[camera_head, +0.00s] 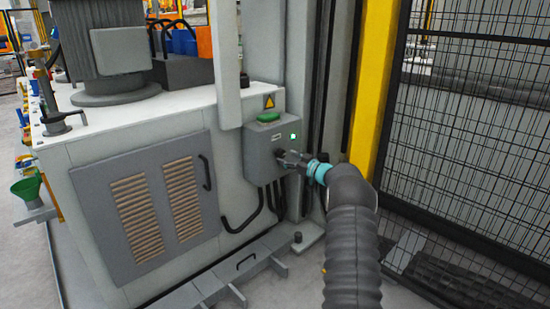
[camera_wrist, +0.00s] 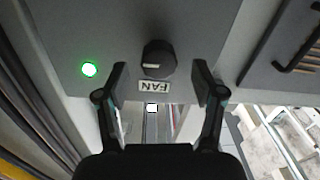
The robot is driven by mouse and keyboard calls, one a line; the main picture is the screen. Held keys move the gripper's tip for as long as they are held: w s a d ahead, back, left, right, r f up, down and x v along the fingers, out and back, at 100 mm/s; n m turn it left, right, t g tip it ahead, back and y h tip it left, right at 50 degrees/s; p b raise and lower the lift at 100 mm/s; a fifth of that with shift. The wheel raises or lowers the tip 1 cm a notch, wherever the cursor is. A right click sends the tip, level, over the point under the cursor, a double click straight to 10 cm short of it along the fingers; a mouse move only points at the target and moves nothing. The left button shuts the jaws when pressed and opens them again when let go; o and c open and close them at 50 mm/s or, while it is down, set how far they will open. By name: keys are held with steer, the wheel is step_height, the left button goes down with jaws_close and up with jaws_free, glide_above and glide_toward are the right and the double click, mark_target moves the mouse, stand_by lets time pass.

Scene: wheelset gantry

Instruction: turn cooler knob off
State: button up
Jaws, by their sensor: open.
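The cooler knob (camera_wrist: 158,59) is a round black knob on a grey control box, beside a label reading "FAN" that appears upside down in the wrist view. A green light (camera_wrist: 89,69) glows on the same box face. In the head view the grey control box (camera_head: 262,152) is mounted beside the white machine, with its green light (camera_head: 293,136) lit. My gripper (camera_wrist: 160,80) is open, with one finger on each side of the knob and visible gaps to it. In the head view my gripper (camera_head: 283,158) is at the box front and hides the knob.
A green button (camera_head: 268,117) and a yellow warning sign (camera_head: 269,101) are on top of and above the box. Cables hang below it. A yellow post (camera_head: 374,85) and a black mesh fence (camera_head: 470,130) stand close on the right. A vented cabinet door (camera_head: 150,205) is at left.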

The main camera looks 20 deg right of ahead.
mark_target(283, 156)
steer(key=shift+x, duration=1.75)
